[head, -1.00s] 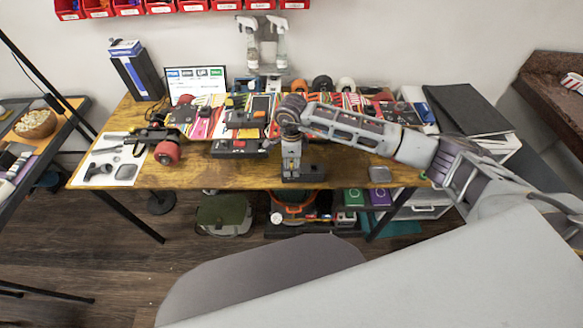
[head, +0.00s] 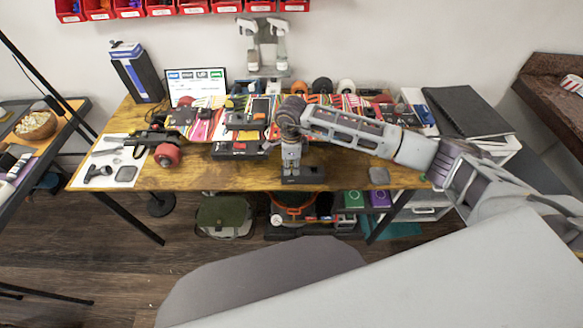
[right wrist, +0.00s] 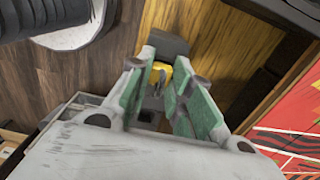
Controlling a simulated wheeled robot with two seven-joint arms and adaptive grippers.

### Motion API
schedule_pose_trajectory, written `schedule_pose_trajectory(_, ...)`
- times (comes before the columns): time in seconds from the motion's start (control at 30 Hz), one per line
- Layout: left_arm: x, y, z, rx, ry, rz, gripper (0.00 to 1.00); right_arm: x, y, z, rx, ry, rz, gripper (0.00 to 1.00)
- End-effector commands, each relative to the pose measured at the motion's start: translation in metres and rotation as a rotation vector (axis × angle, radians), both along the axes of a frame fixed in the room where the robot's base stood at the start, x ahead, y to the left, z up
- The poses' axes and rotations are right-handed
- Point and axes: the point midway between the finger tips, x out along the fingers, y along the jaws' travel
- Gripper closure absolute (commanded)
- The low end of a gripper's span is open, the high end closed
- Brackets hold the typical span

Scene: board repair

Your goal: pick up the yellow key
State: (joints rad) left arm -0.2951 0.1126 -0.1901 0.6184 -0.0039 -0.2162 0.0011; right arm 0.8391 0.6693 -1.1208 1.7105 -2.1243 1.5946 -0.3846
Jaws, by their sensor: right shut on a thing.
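The yellow key (right wrist: 159,72) shows as a small yellow piece between the green-padded fingers in the right wrist view. My right gripper (right wrist: 160,88) is shut on it, and the fingers hide most of it. In the head view my right gripper (head: 291,166) points straight down at a small black block (head: 312,176) near the table's front edge. The key cannot be made out in the head view. I cannot tell whether the key is clear of the dark block (right wrist: 168,44) beside it. My left gripper is not in view.
The wooden table (head: 225,178) has free room along its front. A colourful skateboard deck (head: 204,116) with tools lies behind the gripper. A grey piece (head: 379,175) lies to the right. A white tool mat (head: 120,178) is at the left, and a black binder (head: 468,110) at the back right.

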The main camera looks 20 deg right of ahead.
Motion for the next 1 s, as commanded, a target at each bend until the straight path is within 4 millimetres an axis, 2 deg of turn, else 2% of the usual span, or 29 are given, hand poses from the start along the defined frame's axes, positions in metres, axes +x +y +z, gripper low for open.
schedule_pose_trajectory(0.2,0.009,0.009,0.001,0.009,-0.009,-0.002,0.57,0.0,0.0,0.002,0.001,-0.001,0.0,1.0)
schedule_pose_trajectory(0.37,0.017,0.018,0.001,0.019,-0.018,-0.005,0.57,0.001,0.0,0.012,0.0,-0.003,0.0,1.0)
schedule_pose_trajectory(0.67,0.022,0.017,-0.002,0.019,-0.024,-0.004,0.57,0.001,0.0,0.051,0.0,-0.003,0.0,1.0)
schedule_pose_trajectory(1.0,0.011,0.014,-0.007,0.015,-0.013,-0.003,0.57,0.0,0.0,0.093,0.001,-0.001,0.0,1.0)
